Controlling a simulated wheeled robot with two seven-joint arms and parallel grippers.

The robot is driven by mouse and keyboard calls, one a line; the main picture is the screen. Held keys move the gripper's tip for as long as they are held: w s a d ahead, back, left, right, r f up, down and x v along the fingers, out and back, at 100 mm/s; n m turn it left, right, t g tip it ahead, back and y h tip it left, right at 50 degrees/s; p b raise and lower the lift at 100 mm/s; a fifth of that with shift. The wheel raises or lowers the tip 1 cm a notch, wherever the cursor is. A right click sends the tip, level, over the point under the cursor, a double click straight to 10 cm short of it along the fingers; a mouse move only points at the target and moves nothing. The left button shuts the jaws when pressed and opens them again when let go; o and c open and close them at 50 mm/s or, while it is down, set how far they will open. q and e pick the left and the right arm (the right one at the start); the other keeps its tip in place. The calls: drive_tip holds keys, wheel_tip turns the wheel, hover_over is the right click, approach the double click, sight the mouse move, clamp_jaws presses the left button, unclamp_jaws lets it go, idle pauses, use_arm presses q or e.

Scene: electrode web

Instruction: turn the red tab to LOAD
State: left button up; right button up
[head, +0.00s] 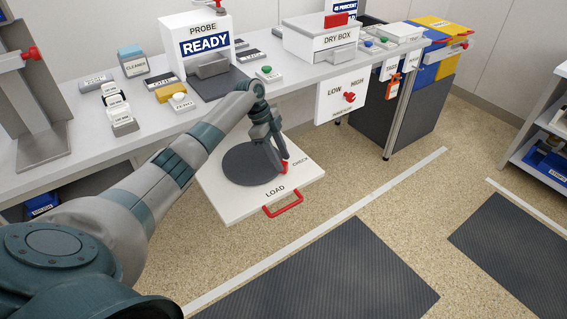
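A dark round disc (246,166) lies on a white drawer-like plate (228,206) below the bench. The red tab (285,167) is at the disc's right edge, partly hidden by my gripper. It points nearer the CHECK label (300,162) than the LOAD label (275,191) at the plate's front. My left gripper (279,163) points down at the tab, its fingertips at or right beside it. I cannot tell whether the fingers are closed on the tab. My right gripper is not in view.
A red handle (283,205) is on the plate's front edge. The bench (146,129) above carries a PROBE box (199,43) reading READY, a DRY BOX (322,38) and several small blocks. A LOW/HIGH panel (331,104) with a red knob hangs at right. The floor in front is clear.

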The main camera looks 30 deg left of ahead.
use_arm(q)
drive_tip(key=shift+x, duration=1.05)
drive_tip(key=shift+d+f, duration=0.1)
drive_tip(key=shift+f, duration=0.3)
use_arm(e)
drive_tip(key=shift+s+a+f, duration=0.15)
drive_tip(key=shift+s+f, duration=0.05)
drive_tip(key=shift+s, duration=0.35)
use_arm(q)
clamp_jaws()
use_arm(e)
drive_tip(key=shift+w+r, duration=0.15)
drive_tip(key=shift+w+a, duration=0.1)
